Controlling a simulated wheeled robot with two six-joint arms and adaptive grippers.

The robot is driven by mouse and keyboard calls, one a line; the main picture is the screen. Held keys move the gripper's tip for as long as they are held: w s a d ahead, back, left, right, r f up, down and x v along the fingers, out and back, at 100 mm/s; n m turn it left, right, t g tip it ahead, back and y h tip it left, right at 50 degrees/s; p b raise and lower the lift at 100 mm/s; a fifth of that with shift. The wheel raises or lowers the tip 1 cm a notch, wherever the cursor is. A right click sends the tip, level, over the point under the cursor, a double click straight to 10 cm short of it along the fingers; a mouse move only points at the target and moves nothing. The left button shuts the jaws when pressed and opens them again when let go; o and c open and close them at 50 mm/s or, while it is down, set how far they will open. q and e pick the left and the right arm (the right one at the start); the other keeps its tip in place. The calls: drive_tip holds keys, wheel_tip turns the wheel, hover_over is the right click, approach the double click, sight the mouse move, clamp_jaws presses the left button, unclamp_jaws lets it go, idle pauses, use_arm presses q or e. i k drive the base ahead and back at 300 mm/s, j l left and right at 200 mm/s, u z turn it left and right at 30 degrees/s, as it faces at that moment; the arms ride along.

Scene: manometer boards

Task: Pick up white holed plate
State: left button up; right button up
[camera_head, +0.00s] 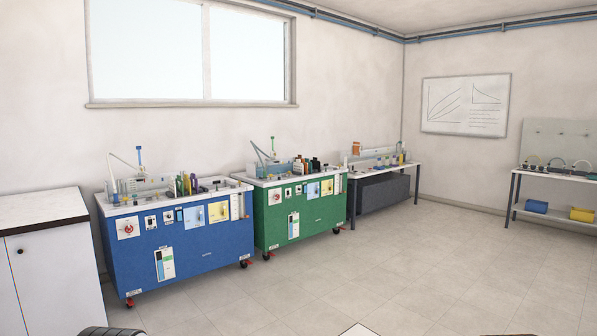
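I cannot make out a white holed plate for certain. The benches carry many small items, too small at this distance to tell a holed plate among them. A pale flat shape with a dark edge (358,330) is cut off by the bottom edge of the picture, and I see no holes in it. A dark rounded part at the bottom left edge may be mine. Neither gripper can be made out in this view.
A blue wheeled bench (200,250) and a green wheeled bench (305,218) stand along the left wall. A white cabinet (55,275) is at far left. A grey bench (383,190) stands in the corner, a shelved table (560,212) at right. The tiled floor (420,265) is open.

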sight(297, 166)
drive_tip(key=i+j+u, duration=0.55)
drive_tip(key=i+j, duration=0.25)
drive_tip(key=i+j+u, duration=0.55)
drive_tip(key=i, duration=0.35)
drive_tip(key=i+u, duration=0.25)
drive_tip(key=i, duration=0.2)
drive_tip(key=i+l+z, duration=0.2)
drive_tip(key=i+z, duration=0.7)
drive_tip(key=i+j+z, duration=0.25)
drive_tip(key=i+z, duration=0.2)
drive_tip(key=i, duration=0.15)
drive_tip(key=i+j+z, duration=0.45)
drive_tip(key=i+l+z, duration=0.4)
drive_tip(key=i, duration=0.65)
drive_tip(key=i+z, duration=0.45)
drive_tip(key=i, duration=0.55)
